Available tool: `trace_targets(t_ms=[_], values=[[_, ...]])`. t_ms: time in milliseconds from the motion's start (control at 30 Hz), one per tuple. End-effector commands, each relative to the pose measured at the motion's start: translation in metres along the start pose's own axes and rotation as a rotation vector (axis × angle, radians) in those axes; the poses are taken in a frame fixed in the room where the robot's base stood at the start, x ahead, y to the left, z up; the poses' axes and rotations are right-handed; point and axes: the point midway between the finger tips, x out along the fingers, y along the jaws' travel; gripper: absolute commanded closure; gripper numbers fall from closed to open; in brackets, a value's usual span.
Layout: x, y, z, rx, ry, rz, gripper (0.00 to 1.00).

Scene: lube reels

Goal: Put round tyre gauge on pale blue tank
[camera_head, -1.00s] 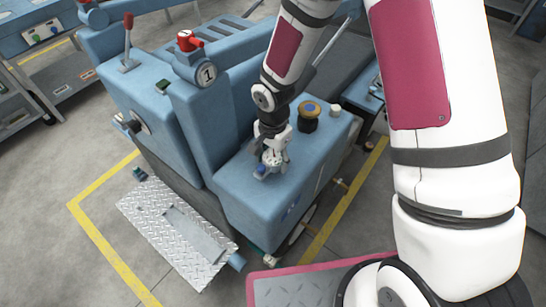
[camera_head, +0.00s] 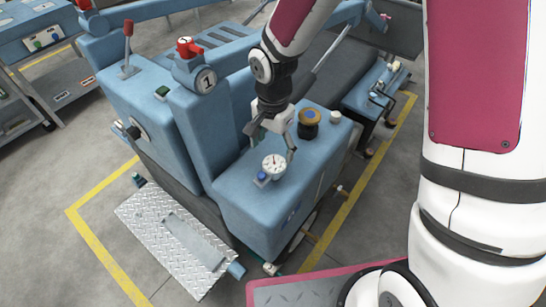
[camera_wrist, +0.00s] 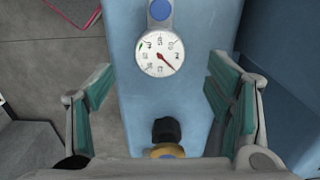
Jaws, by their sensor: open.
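The round tyre gauge (camera_head: 274,164), with a white dial, a red needle and a blue part at one side, lies face up on the flat top of the pale blue tank (camera_head: 242,197). In the wrist view the gauge (camera_wrist: 163,57) shows whole, on the tank's top (camera_wrist: 137,105). My gripper (camera_head: 272,143) is above the gauge, fingers spread and empty. In the wrist view my gripper (camera_wrist: 158,80) has its green-padded fingers wide apart, one on each side of the gauge and clear of it.
A black knob with a yellow-orange top (camera_head: 309,122) and a small white cap (camera_head: 335,117) stand on the tank behind the gauge. A red-handled valve with a number 1 tag (camera_head: 195,62) is at the left. A metal tread plate (camera_head: 172,240) lies in front.

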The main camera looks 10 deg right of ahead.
Motion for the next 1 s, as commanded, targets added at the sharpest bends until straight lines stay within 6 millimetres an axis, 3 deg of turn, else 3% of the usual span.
trace_targets(t_ms=[200,567,667,767,1000], values=[[-0.03,-0.001,-0.001,0.0,0.002,-0.003,0.27],[-0.045,0.002,-0.002,-0.012,0.009,-0.006,0.27],[-0.066,0.012,-0.008,-0.053,0.038,-0.018,0.27],[-0.099,0.03,-0.016,-0.121,0.084,-0.037,0.27],[-0.177,0.088,-0.02,-0.317,0.202,-0.078,0.27]])
